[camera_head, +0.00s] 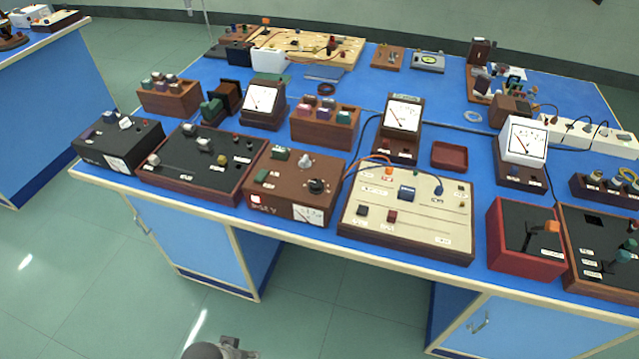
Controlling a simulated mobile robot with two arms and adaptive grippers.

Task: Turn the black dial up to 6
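A black dial (316,186) sits on the top face of a brown wooden box (282,190) near the front edge of the blue bench. The box also carries a light knob (304,162), small green parts and a white meter face on its front. The dial's number marks are too small to read. Neither gripper shows clearly. Only a small dark grey part, likely of my own arm, shows at the bottom edge, left of centre, well short of the bench.
A cream panel box (420,228) stands right of the brown box, and a dark panel box (190,178) stands left. Orange and black wires run over the cream box. Several meters and block racks stand behind. The green floor in front is clear.

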